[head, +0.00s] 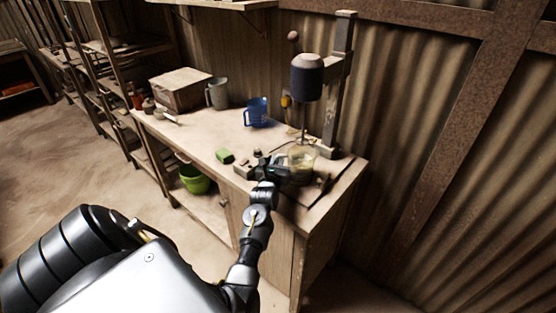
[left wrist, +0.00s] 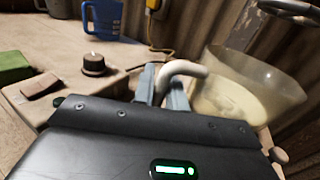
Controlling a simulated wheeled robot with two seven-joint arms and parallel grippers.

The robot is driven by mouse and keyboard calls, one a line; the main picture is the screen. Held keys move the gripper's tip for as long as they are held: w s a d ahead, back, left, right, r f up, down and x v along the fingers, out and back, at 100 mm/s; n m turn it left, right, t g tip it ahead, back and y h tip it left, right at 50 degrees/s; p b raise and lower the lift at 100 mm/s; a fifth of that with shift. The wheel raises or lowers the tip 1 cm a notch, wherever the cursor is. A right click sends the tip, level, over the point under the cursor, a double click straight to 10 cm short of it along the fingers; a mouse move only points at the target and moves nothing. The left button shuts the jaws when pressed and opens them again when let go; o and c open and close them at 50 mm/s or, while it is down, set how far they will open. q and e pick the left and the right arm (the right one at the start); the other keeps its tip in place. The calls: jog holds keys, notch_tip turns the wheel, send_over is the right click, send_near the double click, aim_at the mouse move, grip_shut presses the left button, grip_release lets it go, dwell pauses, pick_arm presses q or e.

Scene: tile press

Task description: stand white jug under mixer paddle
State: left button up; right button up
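The white jug (head: 301,162) is a translucent, upright vessel with pale contents, at the right end of the bench. In the left wrist view the jug (left wrist: 245,92) is right of my fingers, its white handle (left wrist: 188,68) curving toward me. My left gripper (head: 276,171) has its fingers (left wrist: 163,88) on both sides of the handle, closed on it. The mixer (head: 307,78) has a dark motor on a post, its shaft (head: 304,118) pointing down over the jug. A dark ring (left wrist: 292,8) shows above the jug. Whether the jug is centred or touching the base is unclear. My right gripper is not in view.
A blue jug (head: 256,112) and grey jug (head: 217,93) stand farther back. A green block (head: 225,156) and a switch box with a black knob (left wrist: 94,64) are left of my gripper. A yellow-cased plug (head: 286,101) hangs behind. A corrugated wall (head: 420,120) borders the bench.

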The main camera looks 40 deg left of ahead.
pick_arm(q)
jog(key=o, duration=0.4)
jog(key=shift+f, duration=0.15)
jog(key=shift+s+d+p, duration=0.2)
jog(key=shift+s+p, duration=0.05)
jog(key=shift+p, duration=0.05)
jog(key=p+v, duration=0.1)
jog(key=v, duration=0.1)
jog(key=p+v, duration=0.1)
jog(key=v, duration=0.1)
jog(key=p+v, duration=0.1)
jog(key=v, duration=0.1)
jog(key=shift+s+r, duration=0.1)
jog(key=shift+r, duration=0.15)
jog(key=shift+s+d+f+p, duration=0.1)
jog(key=shift+s+d+p, duration=0.05)
jog(key=shift+s+p, duration=0.2)
